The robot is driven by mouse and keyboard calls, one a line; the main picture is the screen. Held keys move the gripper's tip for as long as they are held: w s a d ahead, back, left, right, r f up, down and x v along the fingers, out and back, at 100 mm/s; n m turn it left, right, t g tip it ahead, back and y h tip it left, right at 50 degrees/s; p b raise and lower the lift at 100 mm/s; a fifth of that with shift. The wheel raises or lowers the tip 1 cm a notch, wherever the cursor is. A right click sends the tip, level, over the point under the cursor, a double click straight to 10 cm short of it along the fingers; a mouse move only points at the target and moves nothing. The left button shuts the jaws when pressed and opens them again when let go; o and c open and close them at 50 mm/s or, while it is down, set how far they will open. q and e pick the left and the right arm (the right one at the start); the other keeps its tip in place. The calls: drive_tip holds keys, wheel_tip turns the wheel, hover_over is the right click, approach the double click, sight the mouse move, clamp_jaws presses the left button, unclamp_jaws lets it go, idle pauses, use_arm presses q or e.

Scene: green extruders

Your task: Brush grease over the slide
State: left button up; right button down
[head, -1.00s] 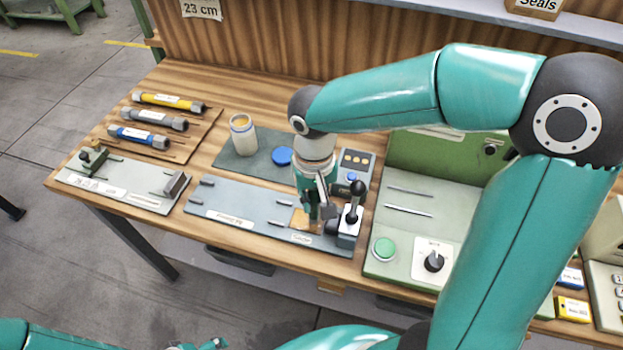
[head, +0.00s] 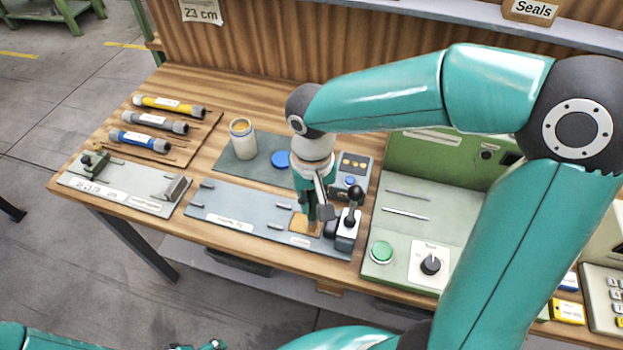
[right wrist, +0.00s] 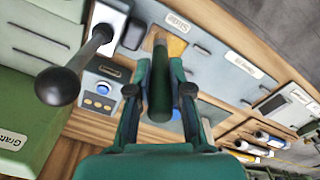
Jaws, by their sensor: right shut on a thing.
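My right gripper (head: 321,209) is low over the right end of a grey plate (head: 232,206). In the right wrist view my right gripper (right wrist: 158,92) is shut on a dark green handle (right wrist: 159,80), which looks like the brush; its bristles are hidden. A tan-orange patch (head: 303,224) on the plate, by the "Slide" label (right wrist: 178,22), appears to be the slide; the tool is at or just above it, and I cannot tell if they touch. An open jar (head: 243,142) with yellowish content, likely grease, stands behind the plate. My left gripper (head: 211,346) barely shows at the bottom edge.
A black-knobbed lever (head: 350,220) stands close right of the gripper, with a small button box (head: 352,170) behind. A blue lid (head: 281,159) lies beside the jar. A green machine (head: 410,235) is at right. Yellow, grey and blue cylinders (head: 140,140) lie at left.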

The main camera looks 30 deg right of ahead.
drive_tip(key=shift+a+r+p, duration=0.1)
drive_tip(key=shift+r+p, duration=1.85)
drive_tip(key=shift+r, duration=0.95)
